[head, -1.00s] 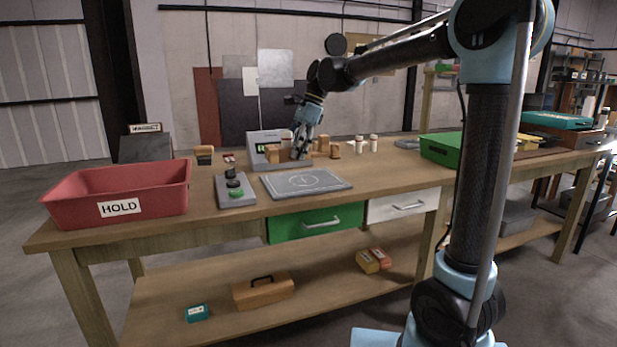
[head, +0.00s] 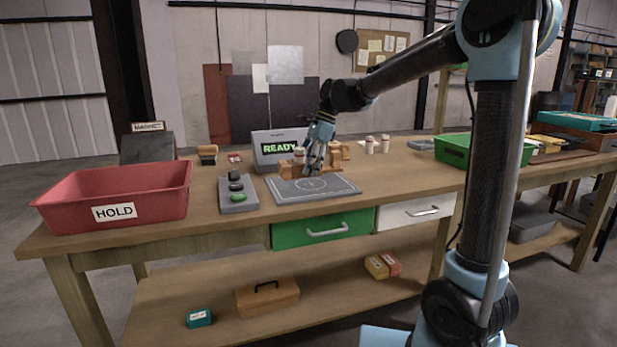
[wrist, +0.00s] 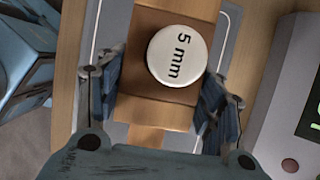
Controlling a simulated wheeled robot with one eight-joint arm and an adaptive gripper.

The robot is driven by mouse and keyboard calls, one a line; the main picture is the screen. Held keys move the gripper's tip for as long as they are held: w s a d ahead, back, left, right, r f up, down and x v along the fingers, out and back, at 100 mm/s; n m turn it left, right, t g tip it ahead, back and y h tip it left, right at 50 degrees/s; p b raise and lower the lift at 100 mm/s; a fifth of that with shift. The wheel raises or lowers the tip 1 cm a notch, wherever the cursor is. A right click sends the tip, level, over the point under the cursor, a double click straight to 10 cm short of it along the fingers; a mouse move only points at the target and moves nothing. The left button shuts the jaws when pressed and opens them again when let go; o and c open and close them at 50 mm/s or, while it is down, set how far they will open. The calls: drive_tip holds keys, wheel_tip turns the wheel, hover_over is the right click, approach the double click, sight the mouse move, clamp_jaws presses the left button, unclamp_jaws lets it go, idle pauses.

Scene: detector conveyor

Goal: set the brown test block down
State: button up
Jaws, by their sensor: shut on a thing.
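My gripper (head: 313,168) is over the back part of the grey plate (head: 325,187) with a circle drawn on it, in front of the detector (head: 268,158). In the wrist view my gripper (wrist: 160,92) is shut on the brown test block (wrist: 150,108), with one finger along each side. The block's top carries a white round disc (wrist: 177,55) marked "5 mm". The grey plate with its white line (wrist: 88,45) lies below the block. I cannot tell whether the block touches the plate.
The detector shows a green "READY" screen. Brown blocks and white bottles (head: 385,144) stand behind and beside my gripper. A button box (head: 250,205) is left of the plate, and a red HOLD bin (head: 60,207) is farther left.

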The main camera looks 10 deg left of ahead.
drive_tip(key=shift+s+f, duration=0.1)
drive_tip(key=shift+f, duration=1.65)
drive_tip(key=o, duration=1.2)
drive_tip(key=shift+f, duration=0.1)
